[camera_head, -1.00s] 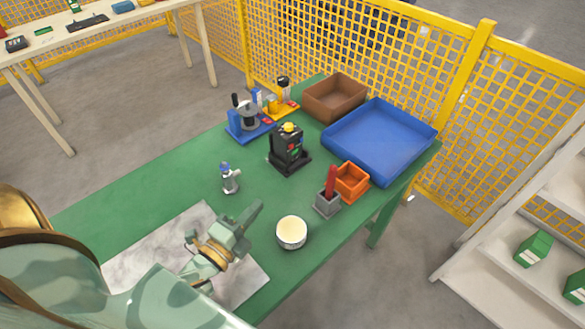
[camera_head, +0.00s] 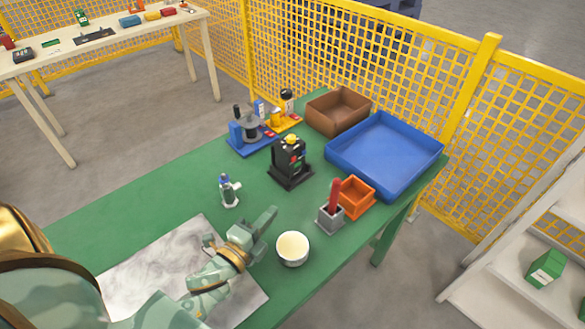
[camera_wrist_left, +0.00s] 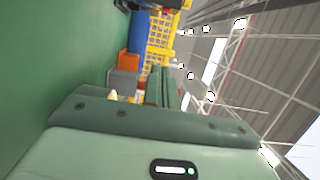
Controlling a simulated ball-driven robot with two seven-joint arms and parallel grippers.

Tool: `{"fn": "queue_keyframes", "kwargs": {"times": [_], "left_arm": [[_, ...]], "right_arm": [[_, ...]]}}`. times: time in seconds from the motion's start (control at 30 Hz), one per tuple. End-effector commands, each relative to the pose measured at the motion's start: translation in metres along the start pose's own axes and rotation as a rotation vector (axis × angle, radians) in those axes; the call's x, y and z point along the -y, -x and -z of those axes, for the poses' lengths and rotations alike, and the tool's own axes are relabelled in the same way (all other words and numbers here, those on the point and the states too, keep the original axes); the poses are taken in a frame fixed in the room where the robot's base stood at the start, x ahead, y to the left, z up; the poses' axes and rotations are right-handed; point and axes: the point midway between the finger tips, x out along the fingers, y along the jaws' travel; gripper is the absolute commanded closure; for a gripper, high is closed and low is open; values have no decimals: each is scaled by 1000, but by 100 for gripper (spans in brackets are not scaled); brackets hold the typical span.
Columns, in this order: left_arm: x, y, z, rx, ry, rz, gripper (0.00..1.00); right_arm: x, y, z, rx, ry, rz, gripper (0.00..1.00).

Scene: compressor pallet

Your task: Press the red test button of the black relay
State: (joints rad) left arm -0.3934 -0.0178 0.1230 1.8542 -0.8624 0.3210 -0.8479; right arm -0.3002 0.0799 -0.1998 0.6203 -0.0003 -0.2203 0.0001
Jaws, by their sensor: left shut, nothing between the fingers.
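The black relay (camera_head: 290,163) stands upright on its black base near the middle of the green table. It has a yellow part on top, with small red and green spots on its front side; the red test button is too small to make out surely. My left gripper (camera_head: 270,217) is shut and empty over the table, in front of the relay and apart from it. In the left wrist view its fingers (camera_wrist_left: 163,86) point toward the table's far end. The relay cannot be made out there. My right gripper is not in view.
A white round tub (camera_head: 293,249) is close to the right of my left gripper. A grey holder (camera_head: 330,218) with a red upright piece, an orange bin (camera_head: 356,197) and a blue tray (camera_head: 385,155) lie beyond. A small bottle-like figure (camera_head: 229,190) stands left of the relay.

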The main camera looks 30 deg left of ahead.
Motion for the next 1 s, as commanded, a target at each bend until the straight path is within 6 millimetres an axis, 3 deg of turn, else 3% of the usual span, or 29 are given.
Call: {"fn": "queue_keyframes", "kwargs": {"times": [0.67,0.8,1.0], "left_arm": [[0,-149,0,0,-2,1,100],[0,-153,-22,1,-4,-1,100],[0,-156,-37,0,-1,0,100]], "right_arm": [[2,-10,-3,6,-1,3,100],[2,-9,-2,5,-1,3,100],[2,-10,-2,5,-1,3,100]]}}
